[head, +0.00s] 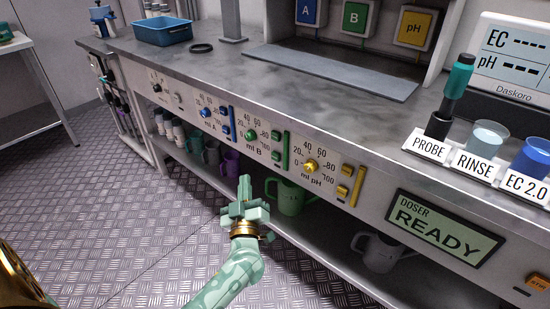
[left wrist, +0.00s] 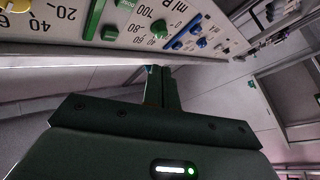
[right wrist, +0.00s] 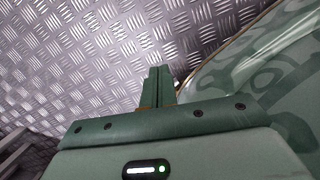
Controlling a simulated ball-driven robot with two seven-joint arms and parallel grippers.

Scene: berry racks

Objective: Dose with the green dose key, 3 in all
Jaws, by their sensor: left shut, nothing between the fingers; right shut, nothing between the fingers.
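The ml B panel has a green dial (head: 250,134), two small green keys and a green bar (head: 286,150). The upper green key (head: 276,135) and lower green key (head: 274,153) sit right of the dial; their labels are too small to read in the head view. The left wrist view also shows the green dial (left wrist: 160,29) and green keys (left wrist: 110,33). My left gripper (head: 245,182) is shut and empty, below and in front of the panel, apart from the keys. My right gripper (right wrist: 160,75) is shut and empty over the metal floor. The doser display (head: 443,228) reads READY.
A yellow dial (head: 310,166) with yellow keys lies right of the green panel, a blue dial (head: 205,113) left. A green jug (head: 290,197) and mugs stand on the shelf below. A probe (head: 455,85) and cups stand on the counter. Floor in front is free.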

